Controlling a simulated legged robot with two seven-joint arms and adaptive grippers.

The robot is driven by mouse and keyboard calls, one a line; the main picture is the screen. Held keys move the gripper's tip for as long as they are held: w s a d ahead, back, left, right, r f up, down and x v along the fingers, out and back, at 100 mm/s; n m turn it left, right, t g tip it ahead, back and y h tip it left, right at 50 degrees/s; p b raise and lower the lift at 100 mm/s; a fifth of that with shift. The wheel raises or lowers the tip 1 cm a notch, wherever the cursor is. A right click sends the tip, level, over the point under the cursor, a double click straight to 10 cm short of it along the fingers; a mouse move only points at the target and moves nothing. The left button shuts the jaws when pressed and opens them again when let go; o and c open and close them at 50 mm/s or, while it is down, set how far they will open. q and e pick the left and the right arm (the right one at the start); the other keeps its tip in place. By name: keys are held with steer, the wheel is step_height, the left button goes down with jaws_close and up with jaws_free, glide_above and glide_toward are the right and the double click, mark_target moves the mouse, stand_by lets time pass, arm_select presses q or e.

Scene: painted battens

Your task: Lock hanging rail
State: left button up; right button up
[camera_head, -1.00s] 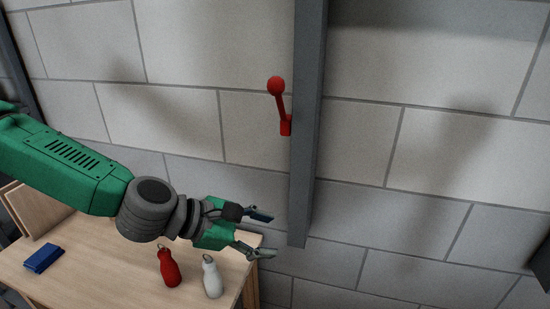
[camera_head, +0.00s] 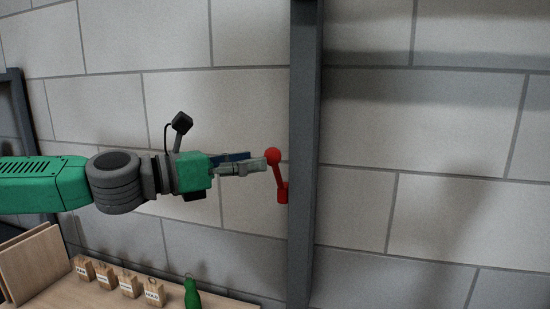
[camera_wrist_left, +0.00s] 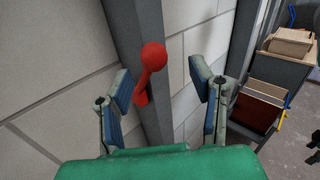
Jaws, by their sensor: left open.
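A red lever (camera_head: 279,177) with a round ball knob is mounted on the left side of a dark grey vertical rail (camera_head: 304,150). The ball is at the top and the lever leans slightly. My left gripper (camera_head: 262,164) is at ball height, its fingertips close to the knob. In the left wrist view the open left gripper (camera_wrist_left: 170,88) has the red lever (camera_wrist_left: 151,70) between its two fingers, nearer the left one, with a gap to the right one. I cannot tell if a finger touches the ball. My right gripper is not in view.
A wooden table (camera_head: 215,300) below holds several labelled wooden blocks (camera_head: 128,284), a green bottle-like item (camera_head: 191,292) and leaning boards (camera_head: 35,264). A block wall (camera_head: 440,130) stands behind. The left wrist view shows shelves with boxes (camera_wrist_left: 260,103) at the right.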

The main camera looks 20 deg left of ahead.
mark_target(269, 159)
arm_select(q)
steer(key=x, duration=0.4)
steer(key=shift+w+f, duration=0.1)
steer(key=shift+w, duration=0.5)
steer(key=shift+w+a, duration=0.2)
steer(key=shift+a, duration=0.25)
steer(key=shift+d, duration=0.4)
steer(key=shift+c, duration=0.4)
steer(key=shift+d, duration=0.6)
jaws_close()
steer(key=shift+a, duration=0.1)
